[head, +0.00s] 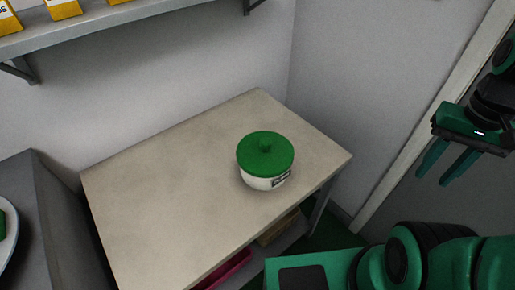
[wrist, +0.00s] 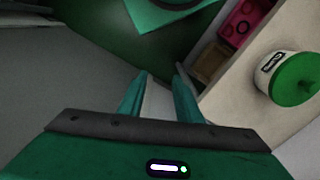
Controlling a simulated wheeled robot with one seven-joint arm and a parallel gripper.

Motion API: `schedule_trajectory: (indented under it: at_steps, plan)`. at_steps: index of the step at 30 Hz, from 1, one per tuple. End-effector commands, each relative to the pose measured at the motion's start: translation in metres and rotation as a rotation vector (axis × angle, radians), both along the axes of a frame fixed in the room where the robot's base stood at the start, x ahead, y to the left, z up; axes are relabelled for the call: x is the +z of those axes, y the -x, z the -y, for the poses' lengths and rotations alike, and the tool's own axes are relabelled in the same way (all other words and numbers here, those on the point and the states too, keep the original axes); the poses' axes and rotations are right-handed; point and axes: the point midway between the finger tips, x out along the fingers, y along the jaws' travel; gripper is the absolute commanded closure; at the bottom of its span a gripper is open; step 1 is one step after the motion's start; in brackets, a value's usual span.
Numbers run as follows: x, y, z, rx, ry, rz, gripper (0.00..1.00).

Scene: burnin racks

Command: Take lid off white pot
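A white pot (head: 264,183) with a dark label on its side stands upright on the beige table, near its right end. My gripper (head: 447,174) is at the right of the head view, off to the right of the table and apart from the pot. Its two green fingers (wrist: 161,85) are spread with nothing between them.
The beige table (head: 165,200) is bare apart from the pot. Under it, a pink bin (wrist: 243,22) and a brown box (wrist: 212,62) sit on a lower shelf. A wall shelf (head: 100,29) with yellow boxes hangs above. A grey surface with a plate (head: 9,240) is at left.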

Motion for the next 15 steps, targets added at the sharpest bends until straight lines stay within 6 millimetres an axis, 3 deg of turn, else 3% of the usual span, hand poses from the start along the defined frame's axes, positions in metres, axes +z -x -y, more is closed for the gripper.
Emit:
schedule_trajectory:
  at_steps: [1, 3, 7, 11, 15]
  plan:
    - [0.0, 0.0, 0.0, 0.0, 0.0, 0.0, 0.64]
    - [0.004, 0.007, -0.001, 0.009, -0.001, 0.009, 0.54]
    - [0.008, -0.004, -0.006, 0.093, -0.003, 0.021, 0.54]
    - [0.012, -0.041, -0.01, 0.294, -0.011, 0.035, 0.54]
    - [0.018, -0.088, -0.047, 0.59, -0.022, 0.059, 0.54]
